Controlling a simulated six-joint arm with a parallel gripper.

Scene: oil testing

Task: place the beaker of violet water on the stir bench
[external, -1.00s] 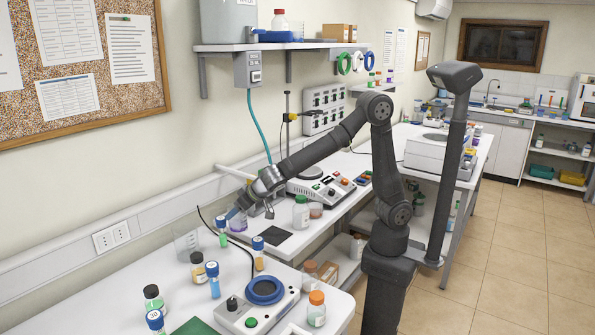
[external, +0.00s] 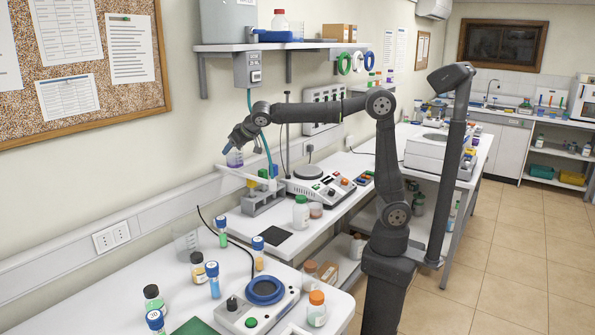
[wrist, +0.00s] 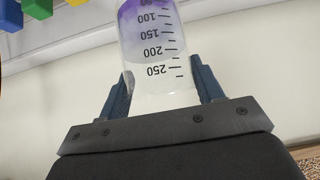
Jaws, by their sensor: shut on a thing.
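My gripper (external: 238,148) is shut on the beaker of violet water (external: 235,160) and holds it up in the air, near the wall. In the wrist view the clear beaker (wrist: 152,62) with black graduations sits between the two blue fingers of my gripper (wrist: 163,85). I cannot tell for sure which bench is the stir bench.
The near bench holds several vials and an empty beaker (external: 187,243).

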